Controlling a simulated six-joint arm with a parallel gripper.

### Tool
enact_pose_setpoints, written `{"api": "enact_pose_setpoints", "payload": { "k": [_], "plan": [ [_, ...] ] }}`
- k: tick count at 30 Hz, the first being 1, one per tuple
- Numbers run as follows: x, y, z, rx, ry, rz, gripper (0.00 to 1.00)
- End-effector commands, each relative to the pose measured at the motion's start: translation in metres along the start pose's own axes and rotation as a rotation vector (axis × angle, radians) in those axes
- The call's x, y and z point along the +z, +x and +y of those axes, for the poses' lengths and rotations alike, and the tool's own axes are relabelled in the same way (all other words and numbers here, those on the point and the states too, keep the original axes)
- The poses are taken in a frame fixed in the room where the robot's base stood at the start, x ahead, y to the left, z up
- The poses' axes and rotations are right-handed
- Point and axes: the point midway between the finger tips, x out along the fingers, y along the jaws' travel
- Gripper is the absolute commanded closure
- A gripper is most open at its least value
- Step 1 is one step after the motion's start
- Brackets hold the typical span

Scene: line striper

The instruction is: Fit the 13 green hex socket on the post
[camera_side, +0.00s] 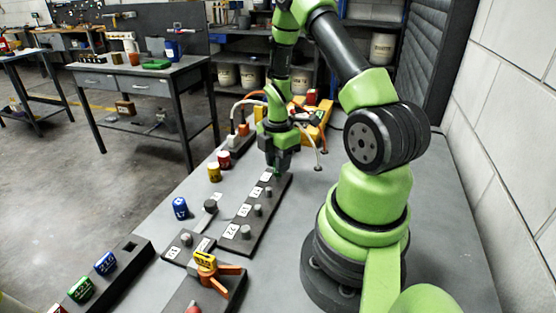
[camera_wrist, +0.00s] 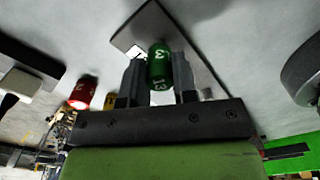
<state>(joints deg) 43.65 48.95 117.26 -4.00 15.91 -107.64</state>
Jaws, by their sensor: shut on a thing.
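The green hex socket marked 13 (camera_wrist: 160,66) is held between the two fingers of my gripper (camera_wrist: 159,82) in the wrist view. In the side view my gripper (camera_side: 278,168) points down over the far end of a dark rail (camera_side: 238,246) with several grey posts and white number labels. The socket is mostly hidden there by the fingers. The post under it is hidden, so I cannot tell whether the socket touches it. In the wrist view the rail (camera_wrist: 140,28) lies behind the socket.
A blue socket (camera_side: 180,208), a yellow socket (camera_side: 214,173) and a red socket (camera_side: 224,158) stand left of the rail. An orange-handled tool (camera_side: 222,270) sits near the front. Cables hang behind my gripper.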

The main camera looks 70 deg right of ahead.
Motion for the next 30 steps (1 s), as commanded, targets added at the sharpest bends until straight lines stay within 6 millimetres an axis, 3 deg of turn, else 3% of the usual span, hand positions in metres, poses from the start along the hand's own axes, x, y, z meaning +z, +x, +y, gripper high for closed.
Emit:
{"api": "enact_pose_setpoints", "payload": {
  "k": [30],
  "plan": [
    [0.000,0.016,0.000,-0.002,0.000,0.001,0.94]
  ]
}}
